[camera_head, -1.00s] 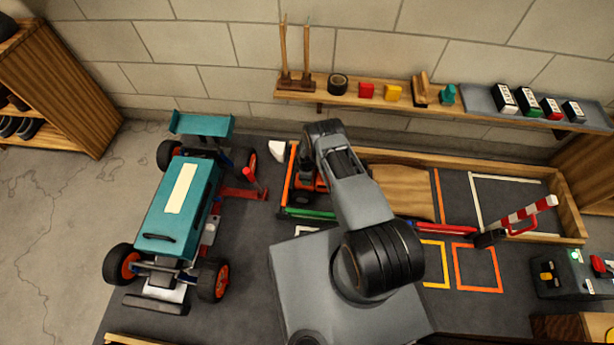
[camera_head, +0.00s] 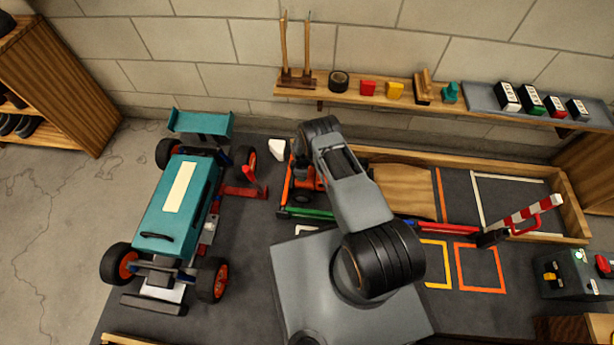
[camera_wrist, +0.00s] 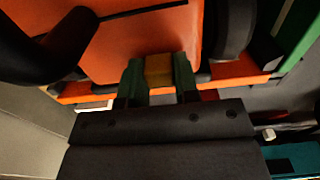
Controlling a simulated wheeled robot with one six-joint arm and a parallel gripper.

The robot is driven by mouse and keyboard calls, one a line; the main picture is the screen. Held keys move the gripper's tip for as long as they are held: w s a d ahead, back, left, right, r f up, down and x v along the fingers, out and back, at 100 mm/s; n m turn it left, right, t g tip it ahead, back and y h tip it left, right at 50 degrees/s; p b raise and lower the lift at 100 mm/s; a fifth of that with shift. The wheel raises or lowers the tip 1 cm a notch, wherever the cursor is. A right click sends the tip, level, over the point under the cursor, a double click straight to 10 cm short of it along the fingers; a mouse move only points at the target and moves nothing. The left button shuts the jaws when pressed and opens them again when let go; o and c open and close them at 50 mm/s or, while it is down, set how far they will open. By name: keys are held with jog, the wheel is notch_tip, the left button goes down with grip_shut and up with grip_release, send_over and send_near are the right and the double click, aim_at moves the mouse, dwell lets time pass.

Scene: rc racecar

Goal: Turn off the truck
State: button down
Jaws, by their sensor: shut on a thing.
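The orange truck (camera_head: 303,196) sits at the left end of the wooden-walled course, mostly hidden behind my arm in the head view. In the wrist view its orange body (camera_wrist: 125,50) and dark wheels fill the upper part. My gripper (camera_wrist: 158,72) has its green-sided fingers on either side of a small yellow-brown block (camera_wrist: 159,70) at the truck body, and is shut on it. Whether this block is a switch I cannot tell. In the head view the fingers are hidden by my own arm.
A teal racecar (camera_head: 170,215) with orange wheels stands at left, near a red stand (camera_head: 245,188). A red-white barrier (camera_head: 525,215) is at right. A wall shelf (camera_head: 440,101) runs behind. Dark mat is bare between the car and my base.

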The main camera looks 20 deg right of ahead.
jog(key=shift+w+a, duration=0.1)
jog(key=shift+a, duration=0.25)
jog(key=c, duration=0.8)
grip_release()
jog(key=shift+c, duration=0.2)
notch_tip(320, 180, up, 14)
jog(key=p, duration=0.6)
jog(key=shift+f, duration=0.1)
